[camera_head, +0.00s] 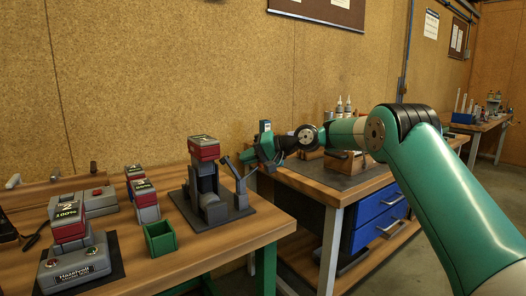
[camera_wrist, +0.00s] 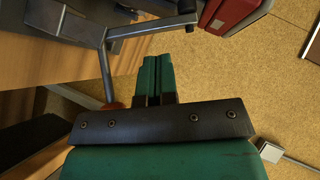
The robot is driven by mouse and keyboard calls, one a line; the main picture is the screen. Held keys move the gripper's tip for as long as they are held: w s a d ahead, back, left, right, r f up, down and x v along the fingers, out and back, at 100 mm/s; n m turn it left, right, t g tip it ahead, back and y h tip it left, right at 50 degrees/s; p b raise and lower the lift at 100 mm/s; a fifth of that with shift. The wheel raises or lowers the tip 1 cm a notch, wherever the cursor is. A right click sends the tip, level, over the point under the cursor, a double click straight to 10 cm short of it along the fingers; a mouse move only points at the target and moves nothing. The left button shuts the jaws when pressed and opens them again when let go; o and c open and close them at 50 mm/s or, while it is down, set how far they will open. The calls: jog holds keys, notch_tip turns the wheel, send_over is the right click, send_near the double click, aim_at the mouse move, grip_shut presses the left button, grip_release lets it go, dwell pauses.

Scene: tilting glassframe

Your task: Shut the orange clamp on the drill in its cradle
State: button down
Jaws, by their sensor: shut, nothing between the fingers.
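The drill (camera_head: 207,178) stands handle-up in its dark cradle (camera_head: 228,213), with a red battery pack on top. The clamp (camera_head: 241,180) at the cradle's right side is a grey lever arm standing raised, apart from the drill. In the wrist view its grey bracket (camera_wrist: 103,42) is at upper left. A small orange-brown part (camera_wrist: 112,105) shows beside my fingers, partly hidden. My green gripper (camera_head: 257,155) is shut and empty, just right of the clamp's upper end. It also shows in the wrist view (camera_wrist: 160,62). I cannot tell whether it touches the clamp.
Left of the cradle are a small green bin (camera_head: 160,239), red-and-grey batteries (camera_head: 145,202) and chargers (camera_head: 74,266). A second bench with blue drawers (camera_head: 378,222) stands behind right, bearing bottles. The cork-like wall (camera_head: 160,75) is close behind.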

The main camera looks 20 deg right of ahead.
jog(key=shift+s+a+f, duration=0.15)
jog(key=shift+a+f, duration=0.15)
jog(key=shift+a, duration=0.2)
jog(key=shift+s+a+f, duration=0.15)
jog(key=shift+a+f, duration=0.1)
jog(key=shift+a, duration=0.2)
